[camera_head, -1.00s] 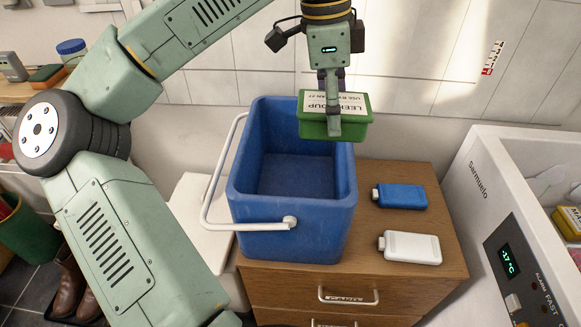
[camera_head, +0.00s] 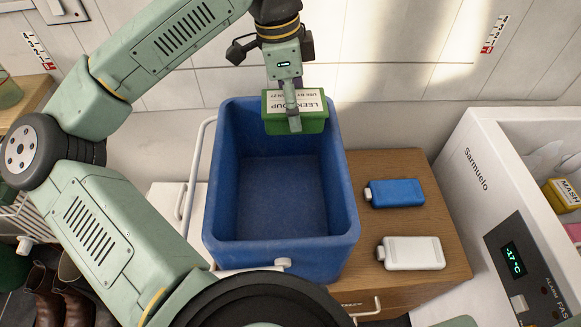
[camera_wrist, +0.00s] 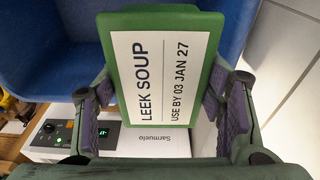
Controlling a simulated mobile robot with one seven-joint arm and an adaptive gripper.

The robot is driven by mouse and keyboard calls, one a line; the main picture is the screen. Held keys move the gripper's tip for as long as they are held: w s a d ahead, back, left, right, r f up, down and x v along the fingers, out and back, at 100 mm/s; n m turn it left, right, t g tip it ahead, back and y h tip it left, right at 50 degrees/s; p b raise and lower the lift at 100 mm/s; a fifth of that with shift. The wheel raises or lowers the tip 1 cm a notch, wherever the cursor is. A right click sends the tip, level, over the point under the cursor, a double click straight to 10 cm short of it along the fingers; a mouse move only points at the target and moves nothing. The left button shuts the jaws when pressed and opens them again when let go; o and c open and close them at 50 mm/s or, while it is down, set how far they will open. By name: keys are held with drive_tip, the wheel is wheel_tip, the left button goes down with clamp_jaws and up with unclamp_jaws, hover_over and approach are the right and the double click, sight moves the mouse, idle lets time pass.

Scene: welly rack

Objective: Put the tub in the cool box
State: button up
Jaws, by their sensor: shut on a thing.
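The green tub (camera_head: 296,112) has a white label reading "LEEK SOUP". My gripper (camera_head: 292,118) is shut on it and holds it over the back of the open blue cool box (camera_head: 212,190), near the rear rim. In the wrist view the tub (camera_wrist: 192,110) sits between both fingers, its label facing the camera. The cool box's inside floor shows bare. The far finger is partly hidden by the tub in the head view. The cool box's white handle (camera_head: 192,170) hangs down at its left side.
A blue ice pack (camera_head: 396,193) and a white ice pack (camera_head: 411,253) lie on the wooden cabinet (camera_head: 440,215) right of the cool box. An open white freezer (camera_head: 490,165) marked Sarmuelo stands at the right. A tiled wall (camera_head: 385,110) is close behind.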

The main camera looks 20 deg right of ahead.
wheel_tip(320, 180, down, 20)
drive_tip(key=p, duration=0.2)
drive_tip(key=shift+r+p, duration=0.2)
drive_tip(key=shift+p, duration=0.15)
drive_tip(key=shift+f, duration=0.15)
drive_tip(key=o, duration=1.5)
drive_tip(key=shift+o, duration=0.2)
wheel_tip(320, 180, up, 12)
drive_tip(key=a+b, duration=0.1)
drive_tip(key=b, duration=0.1)
drive_tip(key=shift+w+a, duration=0.2)
drive_tip(key=shift+a, duration=0.15)
